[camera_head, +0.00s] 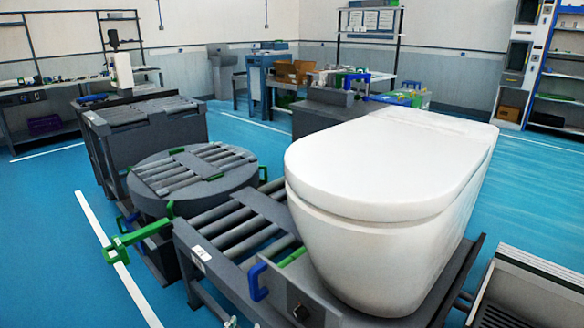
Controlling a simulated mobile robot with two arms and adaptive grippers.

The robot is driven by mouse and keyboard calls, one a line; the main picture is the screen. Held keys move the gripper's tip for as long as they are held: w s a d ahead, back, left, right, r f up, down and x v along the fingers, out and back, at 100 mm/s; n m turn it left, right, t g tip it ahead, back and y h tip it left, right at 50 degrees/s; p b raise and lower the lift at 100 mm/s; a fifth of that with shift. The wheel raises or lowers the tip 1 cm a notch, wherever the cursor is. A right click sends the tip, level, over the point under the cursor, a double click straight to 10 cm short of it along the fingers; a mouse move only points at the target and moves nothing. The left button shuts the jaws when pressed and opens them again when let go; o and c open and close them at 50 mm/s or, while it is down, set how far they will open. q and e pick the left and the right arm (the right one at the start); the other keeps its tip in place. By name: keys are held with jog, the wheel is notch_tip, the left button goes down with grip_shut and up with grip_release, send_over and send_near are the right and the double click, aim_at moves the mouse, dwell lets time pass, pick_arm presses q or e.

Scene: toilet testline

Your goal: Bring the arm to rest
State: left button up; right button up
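Neither of my arms nor grippers shows in the head view. A white toilet (385,190) with its lid closed stands upright on a dark roller conveyor (210,262) in the right half of the view. It hides part of the conveyor under and behind it.
A round roller turntable (200,178) and a dark box-shaped unit (145,130) stand left of the toilet. A green handle (140,240) sticks out into the left aisle; a blue handle (258,280) is on the conveyor's front. Blue floor (50,235) is clear at left.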

pick_arm(q)
jog(key=s+a+f+g+y, duration=0.15)
jog(key=s+f+g, duration=0.35)
jog(key=s+f, duration=0.75)
jog(key=s+a+f+g, duration=0.3)
jog(key=s+f+g, duration=0.3)
jog(key=s+f, duration=0.65)
jog(key=s+a+f+g, duration=0.2)
jog(key=s+f+g, duration=0.2)
jog(key=s+f, duration=0.5)
jog(key=s+a+r+p, duration=0.1)
jog(key=s+r+p, duration=0.1)
jog(key=s+p, duration=0.5)
jog(key=s+a+r+p, duration=0.1)
jog(key=s+r+p, duration=0.2)
jog(key=s+p, duration=0.4)
jog(key=shift+s+a+r+m+g+y, duration=0.2)
jog(key=shift+a+r+m+g+y, duration=0.15)
jog(key=shift+a+g+y, duration=0.1)
pick_arm(e)
jog(key=s+d+r, duration=0.2)
jog(key=s+r, duration=0.3)
jog(key=s, duration=0.7)
jog(key=shift+d+r+g, duration=0.15)
jog(key=shift+g, duration=0.25)
